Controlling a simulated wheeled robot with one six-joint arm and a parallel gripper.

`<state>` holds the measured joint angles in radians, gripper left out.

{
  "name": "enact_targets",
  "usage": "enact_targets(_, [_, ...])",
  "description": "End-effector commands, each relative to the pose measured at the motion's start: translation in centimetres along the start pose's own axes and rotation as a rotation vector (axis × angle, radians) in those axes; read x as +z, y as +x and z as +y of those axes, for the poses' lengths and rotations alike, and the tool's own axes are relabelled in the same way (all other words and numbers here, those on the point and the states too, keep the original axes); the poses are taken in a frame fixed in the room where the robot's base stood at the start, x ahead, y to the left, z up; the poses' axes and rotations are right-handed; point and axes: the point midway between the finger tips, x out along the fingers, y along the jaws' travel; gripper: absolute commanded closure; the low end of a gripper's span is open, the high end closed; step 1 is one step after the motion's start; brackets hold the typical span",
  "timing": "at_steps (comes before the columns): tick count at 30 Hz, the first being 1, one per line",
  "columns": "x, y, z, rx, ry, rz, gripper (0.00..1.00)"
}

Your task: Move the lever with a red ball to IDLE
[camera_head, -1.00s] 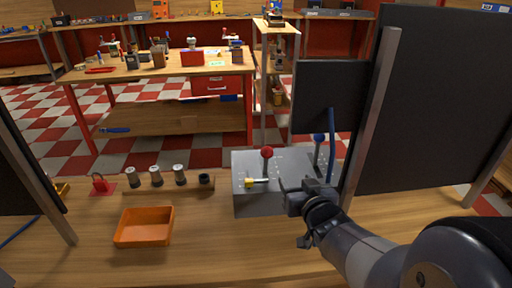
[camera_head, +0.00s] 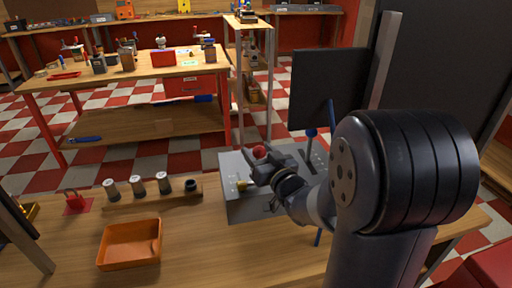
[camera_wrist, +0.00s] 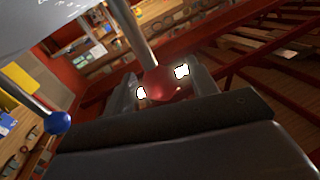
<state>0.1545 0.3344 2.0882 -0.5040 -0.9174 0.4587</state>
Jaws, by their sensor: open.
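The lever's red ball (camera_head: 259,152) stands above the grey control box (camera_head: 237,208). In the wrist view the red ball (camera_wrist: 162,84) and its metal rod appear between my two fingers. My gripper (camera_head: 262,165) is open around or just at the ball; I cannot tell whether the fingers touch it. A second lever with a blue ball (camera_head: 310,132) stands at the right of the box, and its ball also shows in the wrist view (camera_wrist: 58,122). A yellow part (camera_head: 241,185) sits on the box's left front. The IDLE marking is not readable, and my arm hides part of the box.
An orange tray (camera_head: 130,244) lies on the bench left of the box. A wooden rack with several cylinders (camera_head: 137,185) and a red padlock (camera_head: 73,200) stand behind it. A dark panel (camera_head: 327,88) rises behind the blue lever.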

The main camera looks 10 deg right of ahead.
Motion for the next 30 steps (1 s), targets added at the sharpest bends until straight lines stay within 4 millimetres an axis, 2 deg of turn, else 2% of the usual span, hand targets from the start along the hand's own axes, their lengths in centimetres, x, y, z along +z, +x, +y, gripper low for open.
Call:
enact_targets(1, [0.0, 0.7, 0.0, -0.002, 0.000, -0.001, 0.45])
enact_targets(6, [0.0, 1.9, 0.0, 0.001, 0.001, -0.001, 0.45])
enact_targets(15, [0.0, 2.2, 0.0, 0.001, 0.000, -0.001, 0.45])
enact_targets(30, [0.0, 2.1, 0.0, 0.001, 0.000, 0.000, 0.85])
